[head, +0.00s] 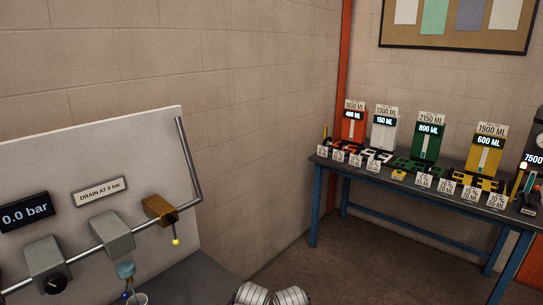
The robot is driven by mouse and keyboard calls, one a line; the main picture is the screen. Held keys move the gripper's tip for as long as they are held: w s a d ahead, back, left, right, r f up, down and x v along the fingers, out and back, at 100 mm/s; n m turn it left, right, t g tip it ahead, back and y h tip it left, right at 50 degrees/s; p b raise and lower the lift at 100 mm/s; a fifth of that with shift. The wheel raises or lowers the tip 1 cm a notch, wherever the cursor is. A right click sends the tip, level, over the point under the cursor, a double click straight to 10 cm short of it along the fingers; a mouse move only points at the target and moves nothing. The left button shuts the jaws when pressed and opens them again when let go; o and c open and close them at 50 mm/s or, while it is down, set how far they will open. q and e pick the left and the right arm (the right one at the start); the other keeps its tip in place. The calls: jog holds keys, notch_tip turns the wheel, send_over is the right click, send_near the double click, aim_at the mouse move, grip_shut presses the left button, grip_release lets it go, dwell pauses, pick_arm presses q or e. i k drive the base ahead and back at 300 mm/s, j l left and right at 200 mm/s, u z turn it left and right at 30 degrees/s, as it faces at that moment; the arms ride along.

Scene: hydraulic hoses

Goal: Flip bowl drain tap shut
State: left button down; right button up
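A grey filter block (112,234) sits on the pipe of the wall panel at the lower left. A bluish translucent bowl (125,270) hangs under it. A small blue part (126,295), seemingly the bowl's drain tap, shows below the bowl at the bottom edge; it is too small to tell whether it is open or shut. The rim of a clear cup (139,298) shows beside it, mostly cut off by the frame. Neither gripper's fingers are in view.
A display (25,213) reads 0.0 bar, and a sign (100,191) reads DRAIN AT 0 bar. A brass valve (160,210) with a hanging yellow-tipped lever and a black-knobbed regulator (46,266) share the pipe. Silver cylinders (270,295) show bottom centre. A blue-legged bench (400,190) stands right.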

aim_at(124, 296)
jog(key=u, duration=1.3)
